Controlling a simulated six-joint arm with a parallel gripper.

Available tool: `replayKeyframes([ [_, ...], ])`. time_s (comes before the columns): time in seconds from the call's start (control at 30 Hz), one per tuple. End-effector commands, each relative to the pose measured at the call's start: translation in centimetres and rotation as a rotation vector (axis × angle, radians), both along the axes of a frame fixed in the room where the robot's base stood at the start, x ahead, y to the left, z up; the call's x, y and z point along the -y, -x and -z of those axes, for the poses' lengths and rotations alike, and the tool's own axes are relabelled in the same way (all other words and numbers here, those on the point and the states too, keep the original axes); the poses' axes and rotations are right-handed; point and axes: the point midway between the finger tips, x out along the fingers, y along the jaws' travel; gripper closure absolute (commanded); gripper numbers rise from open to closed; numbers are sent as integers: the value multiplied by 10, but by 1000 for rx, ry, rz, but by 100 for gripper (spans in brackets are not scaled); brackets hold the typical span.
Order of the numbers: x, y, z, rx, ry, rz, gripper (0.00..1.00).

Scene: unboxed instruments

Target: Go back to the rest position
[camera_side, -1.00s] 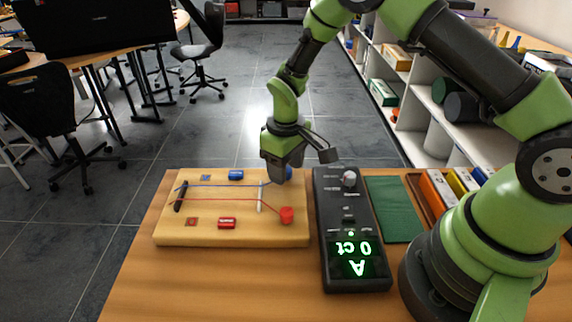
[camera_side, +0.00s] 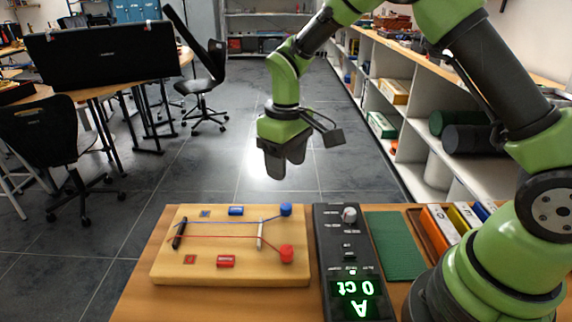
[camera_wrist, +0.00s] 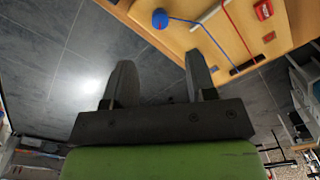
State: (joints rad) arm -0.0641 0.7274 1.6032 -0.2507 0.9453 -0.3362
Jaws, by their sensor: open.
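My gripper (camera_side: 284,163) is open and empty, raised above and beyond the far edge of the wooden board in the side view. Its two spread fingers also show in the wrist view (camera_wrist: 160,82), with nothing between them but the floor behind. The wooden board (camera_side: 180,270) lies on the table with a blue knob (camera_side: 285,209), a red knob (camera_side: 286,254), and blue and red strings running to a dark bar (camera_side: 180,233). The blue knob also shows in the wrist view (camera_wrist: 160,18), apart from the fingers.
A black meter (camera_side: 335,255) with a lit green display and a green mat (camera_side: 394,246) lie right of the board. Orange, yellow and blue binders (camera_side: 463,216) stand close to my base. White shelves (camera_side: 440,175) run along the right. The air around my gripper is clear.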

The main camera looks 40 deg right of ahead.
Motion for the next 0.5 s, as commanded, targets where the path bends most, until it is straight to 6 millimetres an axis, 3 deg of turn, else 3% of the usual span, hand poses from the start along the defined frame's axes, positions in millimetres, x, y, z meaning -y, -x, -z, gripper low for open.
replayKeyframes([
  [0.13,0,1,-3,7,-2,5,48],
  [0.23,0,5,-21,37,-12,27,48],
  [0.37,0,21,-62,110,-39,89,48],
  [0.5,0,51,-107,202,-83,174,48],
])
